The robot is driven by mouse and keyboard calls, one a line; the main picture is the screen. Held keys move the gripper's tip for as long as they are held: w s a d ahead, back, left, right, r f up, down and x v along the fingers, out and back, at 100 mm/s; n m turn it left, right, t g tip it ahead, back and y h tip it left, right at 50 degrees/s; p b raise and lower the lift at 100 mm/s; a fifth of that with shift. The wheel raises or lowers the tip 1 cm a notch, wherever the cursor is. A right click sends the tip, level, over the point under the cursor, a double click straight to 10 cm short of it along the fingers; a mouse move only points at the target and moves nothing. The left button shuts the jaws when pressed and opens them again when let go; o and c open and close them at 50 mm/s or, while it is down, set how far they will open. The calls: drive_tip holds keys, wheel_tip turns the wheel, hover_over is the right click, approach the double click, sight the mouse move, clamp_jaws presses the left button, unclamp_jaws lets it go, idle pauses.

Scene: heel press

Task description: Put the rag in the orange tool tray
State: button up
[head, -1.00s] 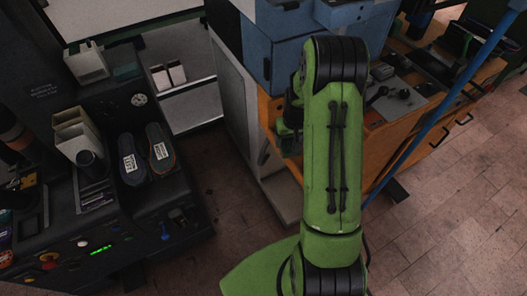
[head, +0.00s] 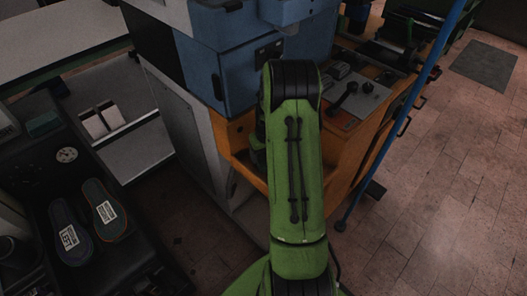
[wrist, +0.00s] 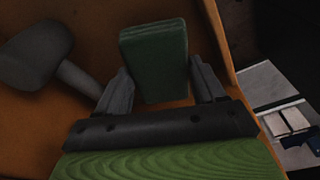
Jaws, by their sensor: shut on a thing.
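The rag (wrist: 153,62) is a dark green, folded block in the wrist view. My gripper (wrist: 163,88) is shut on it, with one grey finger at each side. Behind the rag lies the orange tool tray (wrist: 98,22), with a raised edge on the right. I cannot tell whether the rag touches the tray. A grey mallet (wrist: 38,55) lies in the tray to the left of the rag.
The blue machine (head: 240,65) stands behind my arm. A blue pole (head: 405,120) rises to the right. Two insoles (head: 106,210) lie on a dark bench at the left. Levers and metal parts sit on the orange bench (head: 345,140). Tiled floor at the right is open.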

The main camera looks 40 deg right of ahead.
sight(264, 160)
drive_tip(key=shift+f+b, duration=0.35)
drive_tip(key=shift+f, duration=0.6)
drive_tip(key=shift+f+b, duration=0.45)
drive_tip(key=shift+f, duration=0.15)
drive_tip(key=o, duration=1.2)
wheel_tip(264, 160, up, 16)
drive_tip(key=s+p, duration=0.2)
drive_tip(key=p, duration=0.2)
drive_tip(key=shift+s+a+f+p, duration=0.15)
drive_tip(key=shift+a+p, duration=0.2)
drive_tip(key=shift+a, duration=0.1)
